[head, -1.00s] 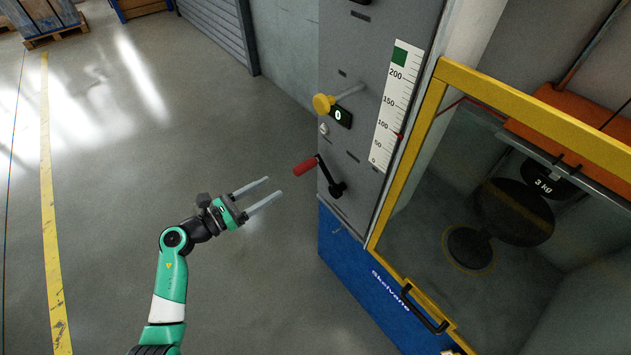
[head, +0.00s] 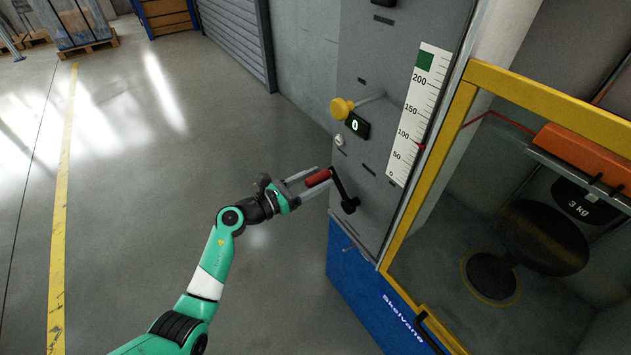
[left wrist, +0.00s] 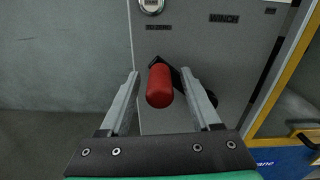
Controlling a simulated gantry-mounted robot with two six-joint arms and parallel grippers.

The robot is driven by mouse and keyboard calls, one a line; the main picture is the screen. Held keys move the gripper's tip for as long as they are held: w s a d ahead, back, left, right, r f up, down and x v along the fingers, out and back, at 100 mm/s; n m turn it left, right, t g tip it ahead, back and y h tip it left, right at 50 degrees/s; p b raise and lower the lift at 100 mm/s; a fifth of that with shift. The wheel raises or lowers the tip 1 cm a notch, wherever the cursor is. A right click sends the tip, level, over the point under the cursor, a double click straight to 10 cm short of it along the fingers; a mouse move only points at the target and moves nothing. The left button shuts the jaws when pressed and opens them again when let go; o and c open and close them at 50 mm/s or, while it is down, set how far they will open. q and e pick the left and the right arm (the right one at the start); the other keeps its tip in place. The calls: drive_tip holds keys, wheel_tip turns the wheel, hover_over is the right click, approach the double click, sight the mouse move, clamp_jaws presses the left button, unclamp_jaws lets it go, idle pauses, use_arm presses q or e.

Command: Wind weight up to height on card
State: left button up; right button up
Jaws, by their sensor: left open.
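The winch crank has a red handle (head: 317,178) on a black arm (head: 341,190) on the grey panel. My left gripper (head: 320,182) is open, with its fingers on either side of the red handle. In the left wrist view the red handle (left wrist: 160,86) stands between the two fingers, with gaps to both. The white height scale (head: 417,115) has a green block (head: 425,61) at its top and a red pointer (head: 421,147) a little below the 100 mark. The weight marked 3 kg (head: 579,206) hangs behind the guard, above a black stool seat (head: 543,237). My right gripper is not in view.
A yellow-framed clear guard (head: 436,152) stands to the right. The floor left of the cabinet is clear.

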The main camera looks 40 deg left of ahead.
use_arm(q)
clamp_jaws()
idle(1.4)
